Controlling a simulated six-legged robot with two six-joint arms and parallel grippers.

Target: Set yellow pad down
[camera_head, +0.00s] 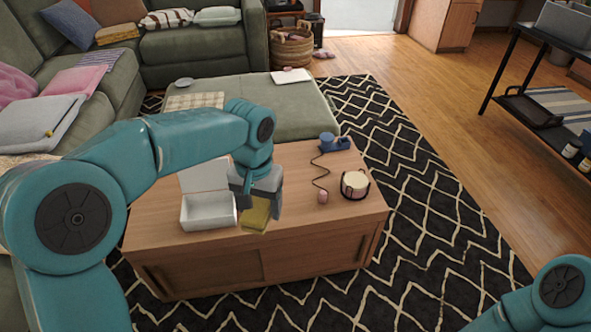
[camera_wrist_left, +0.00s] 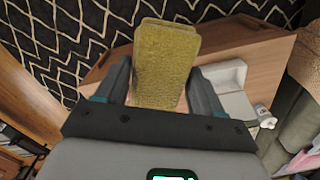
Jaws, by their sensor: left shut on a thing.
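The yellow pad (camera_head: 256,214) is held in my left gripper (camera_head: 258,198), over the front part of the wooden coffee table (camera_head: 290,258). In the left wrist view the yellow pad (camera_wrist_left: 165,62) stands between the two dark fingers of the left gripper (camera_wrist_left: 160,88). I cannot tell whether the pad's lower edge touches the tabletop. My right gripper is not in view; only part of my right arm shows at the bottom right.
An open white box (camera_head: 208,210) stands just left of the pad. A round candle holder (camera_head: 355,185) and a blue object with a cord (camera_head: 332,142) are to the right on the table. A green ottoman (camera_head: 290,110) is behind.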

